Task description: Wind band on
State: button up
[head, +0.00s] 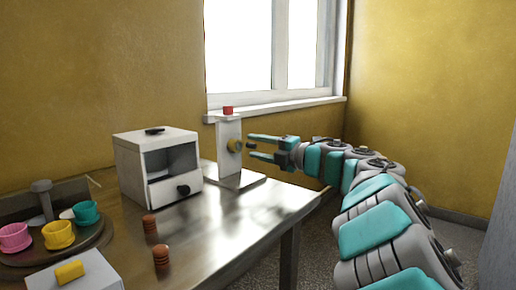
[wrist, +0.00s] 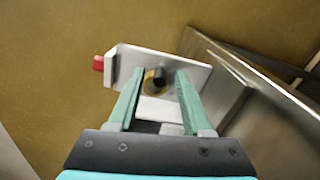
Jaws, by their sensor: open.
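A white upright stand (head: 228,165) rises from a flat plate at the back of the table. A brass-yellow round knob (head: 235,146) sticks out of its side, and a red cap (head: 227,110) tops it. My gripper (head: 251,146) is open and empty, with its teal fingertips just to the right of the knob. In the wrist view, the knob's dark end (wrist: 159,77) shows between the two open fingers (wrist: 159,72), with a yellow ring behind it. The fingers look apart from it. I cannot make out a band on the stand.
A white box with a dark-knobbed drawer (head: 182,190) stands left of the stand. A round tray (head: 35,255) with coloured cups and a white box with a yellow block (head: 70,271) are at left. The table's right side is clear.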

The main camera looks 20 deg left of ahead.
jog(key=b+v, duration=0.1)
jog(key=v, duration=0.6)
jog(key=shift+s+d, duration=0.15)
jog(key=shift+d, duration=0.25)
